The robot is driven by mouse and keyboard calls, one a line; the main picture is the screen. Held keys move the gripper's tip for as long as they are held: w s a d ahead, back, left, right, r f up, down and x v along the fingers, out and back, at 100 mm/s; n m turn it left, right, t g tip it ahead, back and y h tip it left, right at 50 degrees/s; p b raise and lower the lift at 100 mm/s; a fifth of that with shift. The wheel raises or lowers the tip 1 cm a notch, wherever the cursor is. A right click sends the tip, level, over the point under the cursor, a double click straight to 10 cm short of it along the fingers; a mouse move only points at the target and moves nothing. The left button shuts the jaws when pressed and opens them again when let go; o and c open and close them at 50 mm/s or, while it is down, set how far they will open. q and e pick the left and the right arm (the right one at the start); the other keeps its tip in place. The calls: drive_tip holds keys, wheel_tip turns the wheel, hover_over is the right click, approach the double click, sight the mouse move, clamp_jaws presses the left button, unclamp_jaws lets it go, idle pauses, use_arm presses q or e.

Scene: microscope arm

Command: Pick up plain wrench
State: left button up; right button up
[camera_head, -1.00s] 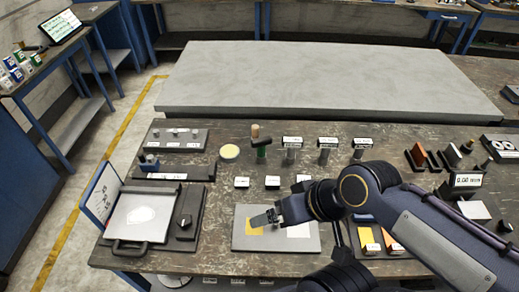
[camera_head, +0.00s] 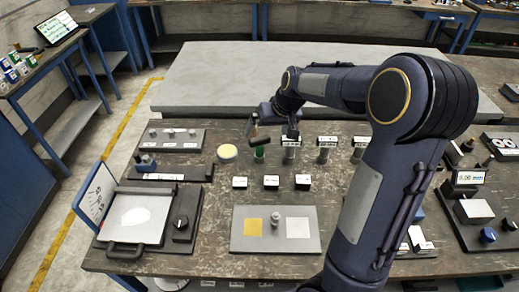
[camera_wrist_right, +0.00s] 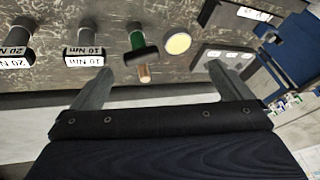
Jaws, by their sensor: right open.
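An unlabelled upright tool has a green body (camera_head: 259,154), a black crossbar and a wooden tip. It looks like the plain wrench, though I cannot be sure. It also shows in the right wrist view (camera_wrist_right: 138,41), between the finger lines and nearer the left finger. My right gripper (camera_head: 272,132) is open and empty at the tool, with its fingers spread to either side. I cannot tell whether a finger touches it. Labelled wrenches marked 10 N (camera_wrist_right: 84,48) and 20 N (camera_wrist_right: 17,50) stand beside it. My left gripper is not in view.
A yellow disc (camera_head: 227,152) lies close left of the tool. Small labelled blocks (camera_head: 271,182) stand in front. A grey pad (camera_head: 255,243) bears a small metal cylinder (camera_head: 276,222). A large grey slab (camera_head: 230,80) lies behind. My right arm covers the bench's right middle.

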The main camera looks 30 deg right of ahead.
drive_tip(key=n+h, duration=0.1)
drive_tip(key=h, duration=0.1)
approach(259, 138)
drive_tip(key=w+d+f, duration=0.1)
drive_tip(key=w+f, duration=0.1)
drive_tip(key=shift+g, duration=0.3)
drive_tip(key=x, duration=0.2)
drive_tip(key=p+x, duration=0.1)
drive_tip(key=x, duration=0.4)
drive_tip(key=shift+s+a+f+p, duration=0.15)
drive_tip(key=shift+a+f+p, duration=0.2)
drive_tip(key=shift+f, duration=0.15)
drive_tip(key=c, duration=1.2)
drive_tip(key=shift+r, duration=0.1)
drive_tip(key=shift+c, duration=1.4)
drive_tip(key=shift+r, duration=0.1)
